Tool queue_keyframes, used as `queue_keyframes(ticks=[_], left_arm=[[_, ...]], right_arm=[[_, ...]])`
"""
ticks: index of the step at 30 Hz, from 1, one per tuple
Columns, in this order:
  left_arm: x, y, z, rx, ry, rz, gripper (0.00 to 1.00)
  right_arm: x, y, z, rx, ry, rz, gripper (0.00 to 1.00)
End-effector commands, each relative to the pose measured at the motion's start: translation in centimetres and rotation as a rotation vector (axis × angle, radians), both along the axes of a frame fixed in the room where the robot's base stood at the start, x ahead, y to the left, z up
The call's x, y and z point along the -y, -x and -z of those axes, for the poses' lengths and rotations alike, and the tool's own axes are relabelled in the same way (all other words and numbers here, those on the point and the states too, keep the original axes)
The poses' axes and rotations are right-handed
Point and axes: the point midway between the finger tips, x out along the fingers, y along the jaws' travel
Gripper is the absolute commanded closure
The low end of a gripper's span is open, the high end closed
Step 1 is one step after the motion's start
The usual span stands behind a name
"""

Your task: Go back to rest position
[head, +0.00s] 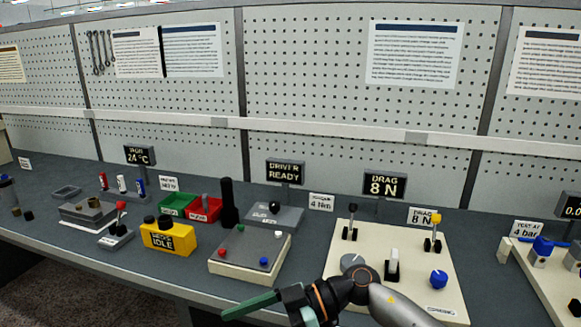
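My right gripper (252,312) comes in from the bottom right on its arm. It hangs in front of the bench's near edge, to the lower left of the cream panel (412,300). One green-tipped finger reaches left; the other appears set apart at the bottom edge, mostly cut off. Nothing is seen between the fingers. The arm covers part of the cream panel's near left corner. On that panel are a grey knob (352,262), a white-topped lever (392,262), a blue knob (438,279), a black-topped lever and a yellow-topped lever. My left gripper is out of view.
A cream box with coloured buttons (222,268) and a yellow box (168,237) stand left of the arm. Green (176,204) and red (204,208) bins sit behind. Another cream panel (541,286) is at right. A pegboard wall (300,60) closes the back.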

Motion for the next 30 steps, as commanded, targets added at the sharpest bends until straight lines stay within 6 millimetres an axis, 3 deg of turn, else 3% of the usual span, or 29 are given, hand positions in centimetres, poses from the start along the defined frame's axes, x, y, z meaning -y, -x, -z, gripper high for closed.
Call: queue_keyframes(ticks=[3,6,10,13,17,20,23,27,30], left_arm=[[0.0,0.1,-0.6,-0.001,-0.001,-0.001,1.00],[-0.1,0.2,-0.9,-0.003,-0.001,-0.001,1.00],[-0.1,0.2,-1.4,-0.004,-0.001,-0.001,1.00],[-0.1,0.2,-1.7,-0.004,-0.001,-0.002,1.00],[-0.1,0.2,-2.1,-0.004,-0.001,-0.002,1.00],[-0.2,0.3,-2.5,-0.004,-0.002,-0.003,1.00],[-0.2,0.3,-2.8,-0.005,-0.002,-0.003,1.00],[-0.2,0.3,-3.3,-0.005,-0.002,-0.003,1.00],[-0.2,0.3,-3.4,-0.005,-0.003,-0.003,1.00]], right_arm=[[-1.2,0.5,-1.6,0.010,-0.283,0.121,0.00],[-0.7,-0.3,-2.5,0.025,-0.461,0.287,0.00],[1.7,-2.1,-1.9,0.034,-0.596,0.564,0.00],[4.5,-3.4,0.1,0.031,-0.617,0.799,0.00],[9.1,-3.9,4.8,0.010,-0.532,1.098,0.00],[12.8,-2.9,9.4,-0.020,-0.390,1.297,0.00],[16.5,-0.4,14.7,-0.068,-0.194,1.451,0.00],[20.9,5.4,21.3,-0.150,0.115,1.560,0.00],[22.9,9.6,24.4,-0.207,0.291,1.571,0.00]])
